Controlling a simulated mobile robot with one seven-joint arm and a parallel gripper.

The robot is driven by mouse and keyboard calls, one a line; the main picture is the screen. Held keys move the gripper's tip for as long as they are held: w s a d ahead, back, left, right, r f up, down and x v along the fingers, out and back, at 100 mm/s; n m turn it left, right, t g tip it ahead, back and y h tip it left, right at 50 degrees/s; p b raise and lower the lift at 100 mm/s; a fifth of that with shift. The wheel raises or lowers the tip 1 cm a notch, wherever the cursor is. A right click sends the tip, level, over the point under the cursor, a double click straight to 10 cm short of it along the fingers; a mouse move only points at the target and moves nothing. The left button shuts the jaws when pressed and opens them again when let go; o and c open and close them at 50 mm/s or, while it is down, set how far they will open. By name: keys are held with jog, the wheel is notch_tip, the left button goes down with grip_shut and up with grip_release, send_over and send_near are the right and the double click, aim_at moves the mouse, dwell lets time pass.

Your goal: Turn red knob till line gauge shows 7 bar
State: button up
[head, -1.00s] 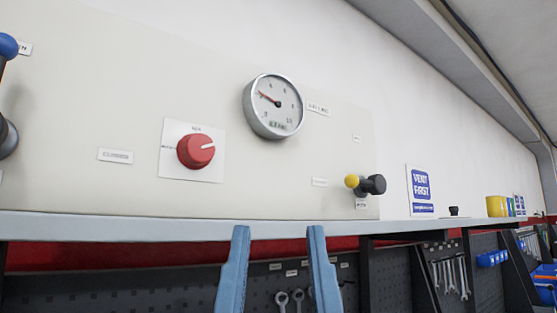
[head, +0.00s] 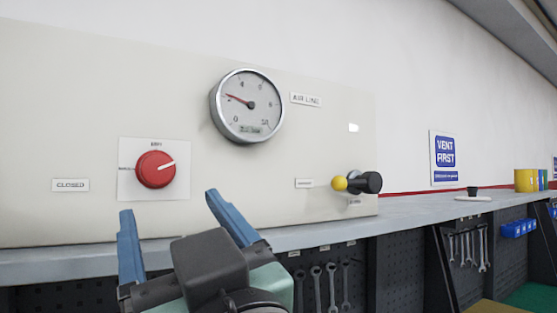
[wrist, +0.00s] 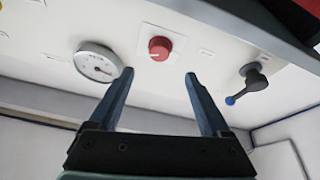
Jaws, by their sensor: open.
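The red knob (head: 156,169) sits on a white square plate on the cream panel, with a pale line on its face pointing right and slightly up. The round line gauge (head: 247,105) is above and right of it, beside an "AIR LINE" label. Its red needle points left and slightly up, between 0 and 4; the exact value is hard to read. My gripper (head: 169,202) is open and empty, just below the knob in the head view. In the wrist view the knob (wrist: 159,48) lies beyond and between the spread fingertips (wrist: 160,73), apart from them.
A grey shelf edge (head: 330,232) runs below the panel. A black lever with a yellow ball (head: 340,183) stands out at the right. A blue-tipped black lever (wrist: 254,82) shows in the wrist view. Wrenches (head: 331,287) hang below the shelf.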

aim_at(157, 171)
jog(key=p+x, duration=0.4)
jog(key=x, duration=0.5)
jog(key=shift+w+a+r, duration=0.2)
jog(key=shift+r, duration=0.1)
jog(key=shift+w+a+p, duration=0.3)
jog(key=shift+w, duration=0.1)
jog(key=c, duration=1.3)
